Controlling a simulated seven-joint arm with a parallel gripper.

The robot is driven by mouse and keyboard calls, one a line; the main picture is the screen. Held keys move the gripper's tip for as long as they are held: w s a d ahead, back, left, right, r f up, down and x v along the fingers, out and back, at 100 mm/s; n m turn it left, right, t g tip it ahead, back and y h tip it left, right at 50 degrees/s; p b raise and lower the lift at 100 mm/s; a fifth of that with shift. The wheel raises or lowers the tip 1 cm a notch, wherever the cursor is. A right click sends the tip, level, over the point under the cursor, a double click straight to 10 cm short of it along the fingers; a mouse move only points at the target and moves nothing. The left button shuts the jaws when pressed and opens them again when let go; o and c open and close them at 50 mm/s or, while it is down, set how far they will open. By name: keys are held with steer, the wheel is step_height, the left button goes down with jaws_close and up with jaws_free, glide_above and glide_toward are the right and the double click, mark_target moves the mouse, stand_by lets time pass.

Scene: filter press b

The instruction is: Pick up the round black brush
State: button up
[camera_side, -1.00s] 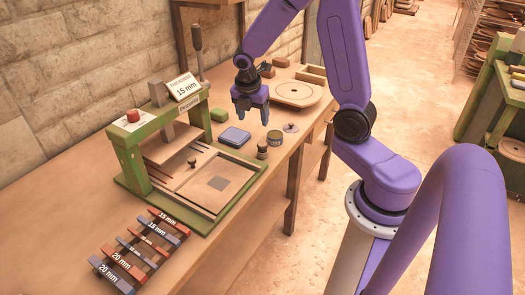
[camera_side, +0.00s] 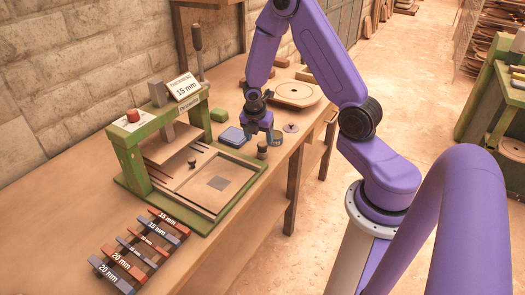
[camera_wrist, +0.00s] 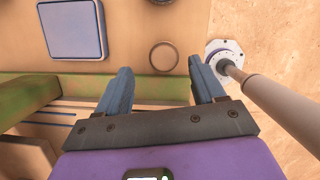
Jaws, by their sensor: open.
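A small round dark-topped piece, which looks like the round black brush (camera_side: 262,152), stands upright by the press's front right corner in the side view. In the wrist view my two blue-grey fingers (camera_wrist: 162,78) are spread apart. The tin (camera_side: 276,139) is partly hidden by my gripper in the side view.
A blue square pad (camera_side: 232,136) lies left of my gripper, with a green block (camera_side: 219,115) behind it. The green-framed press (camera_side: 120,143) stands to the left.

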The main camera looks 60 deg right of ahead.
mark_target(262, 145)
steer(key=shift+s+x, duration=0.15)
steer(key=shift+x, duration=1.5)
steer(key=shift+s+x, duration=0.1)
steer(key=shift+x, duration=1.55)
steer(key=c, duration=1.1)
